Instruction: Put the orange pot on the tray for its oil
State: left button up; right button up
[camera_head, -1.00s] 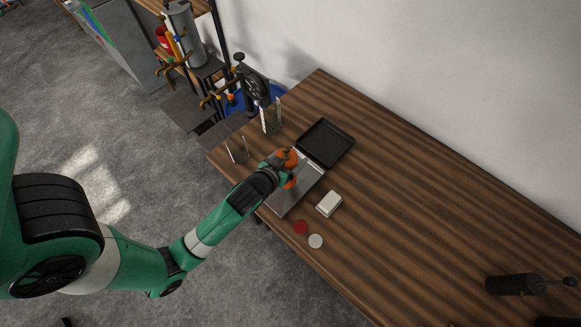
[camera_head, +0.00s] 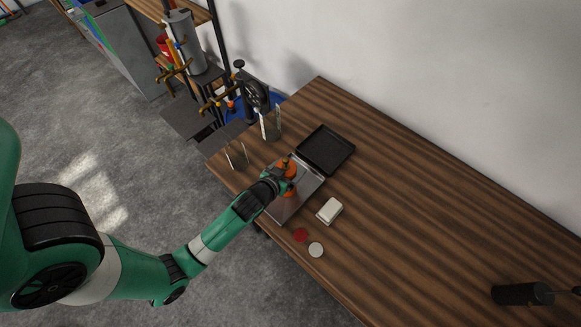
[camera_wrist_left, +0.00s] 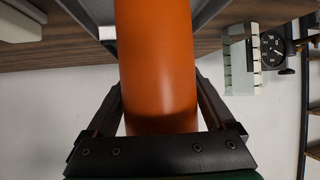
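The orange pot (camera_head: 289,169) is a smooth orange cylinder, partly hidden by my left gripper (camera_head: 281,181) in the head view. In the left wrist view the orange pot (camera_wrist_left: 157,65) fills the middle, with the fingers of my left gripper (camera_wrist_left: 158,88) closed against both sides. A shiny silver tray (camera_head: 291,211) lies under the gripper and shows an orange reflection; I cannot tell whether the pot touches it. A black rimmed tray (camera_head: 326,150) lies empty just behind it. My right gripper is not in view.
A white block (camera_head: 329,211), a red disc (camera_head: 301,235) and a white disc (camera_head: 316,250) lie near the front edge. Clear upright holders (camera_head: 236,155) stand at the left end. A black cylinder (camera_head: 522,294) lies far right. The table's middle is clear.

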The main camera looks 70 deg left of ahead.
pick_arm(q)
jog(key=shift+o, duration=0.5)
jog(key=shift+r, duration=0.3)
jog(key=p+v, duration=0.1)
jog(key=v, duration=1.1)
jog(key=shift+f+p, duration=0.2)
jog(key=shift+p, duration=0.1)
jog(key=shift+s, duration=0.1)
